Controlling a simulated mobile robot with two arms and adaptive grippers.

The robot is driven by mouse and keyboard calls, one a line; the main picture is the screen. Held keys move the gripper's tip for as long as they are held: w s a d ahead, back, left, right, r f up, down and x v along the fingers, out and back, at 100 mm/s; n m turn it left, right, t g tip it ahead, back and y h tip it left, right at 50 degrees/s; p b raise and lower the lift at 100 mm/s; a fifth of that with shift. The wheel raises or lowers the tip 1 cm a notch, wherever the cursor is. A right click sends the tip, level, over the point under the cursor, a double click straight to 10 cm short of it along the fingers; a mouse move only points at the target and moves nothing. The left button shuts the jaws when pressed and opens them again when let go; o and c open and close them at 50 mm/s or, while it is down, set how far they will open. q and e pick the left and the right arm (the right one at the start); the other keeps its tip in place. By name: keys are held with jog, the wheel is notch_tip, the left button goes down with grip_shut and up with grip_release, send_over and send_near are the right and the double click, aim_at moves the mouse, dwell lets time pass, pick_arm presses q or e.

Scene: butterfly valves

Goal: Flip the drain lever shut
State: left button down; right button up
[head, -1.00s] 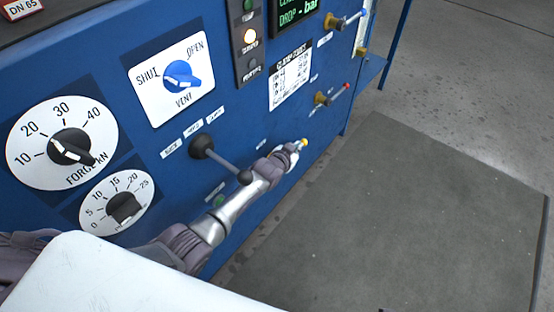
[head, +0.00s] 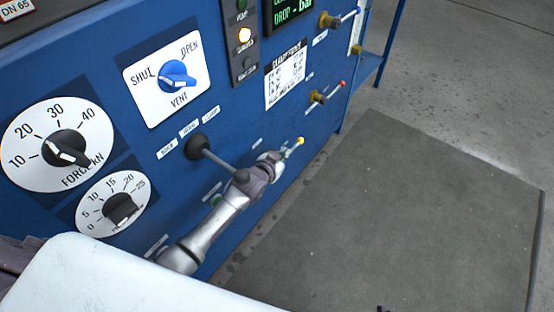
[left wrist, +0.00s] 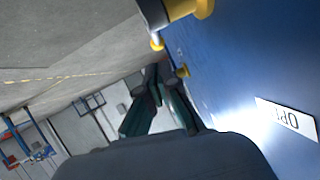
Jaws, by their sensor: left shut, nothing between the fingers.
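A small lever with a yellow tip (head: 299,141) sticks out from the lower right of the blue panel. Its label is too small to read, so I cannot tell for sure that it is the drain lever. My left gripper (head: 279,156) is shut and empty, right beside this lever, and hides its base. I cannot tell whether they touch. My right gripper is not in view.
A black-knobbed lever (head: 220,161) juts out just above my left forearm. A red-tipped lever (head: 334,91) and a blue-tipped lever (head: 341,17) sit higher on the blue panel (head: 110,140). A dark floor mat (head: 400,210) lies to the right, with free room above it.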

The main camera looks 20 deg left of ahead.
pick_arm(q)
jog(key=v, duration=0.4)
jog(key=shift+s+r, duration=0.15)
jog(key=shift+s, duration=0.05)
dwell(0.3)
